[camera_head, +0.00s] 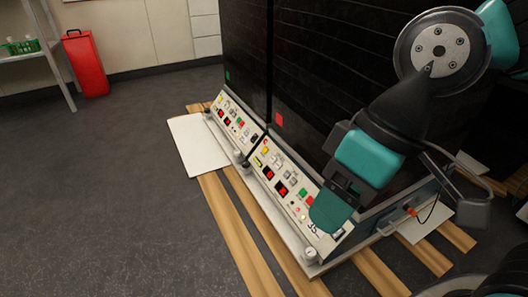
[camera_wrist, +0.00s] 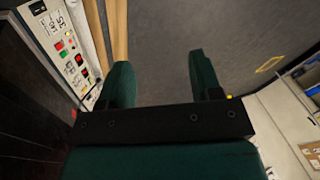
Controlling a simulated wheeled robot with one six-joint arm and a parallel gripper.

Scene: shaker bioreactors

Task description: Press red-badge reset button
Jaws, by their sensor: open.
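That panel carries red displays, a yellow button (camera_head: 265,150) and several small buttons and lights. I cannot tell which one is the reset button. My gripper (camera_head: 330,212) hangs over the near right end of this panel and hides part of it. In the wrist view my gripper (camera_wrist: 160,62) is open and empty, its two green fingers apart. A panel with small green and red parts (camera_wrist: 68,55) shows left of the fingers, not between them.
The left cabinet has a green badge (camera_head: 228,76) and a similar panel (camera_head: 237,122). A white plate (camera_head: 198,144) and wooden slats (camera_head: 232,226) lie on the floor. A red container (camera_head: 85,63) stands by a shelf. The floor at left is clear.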

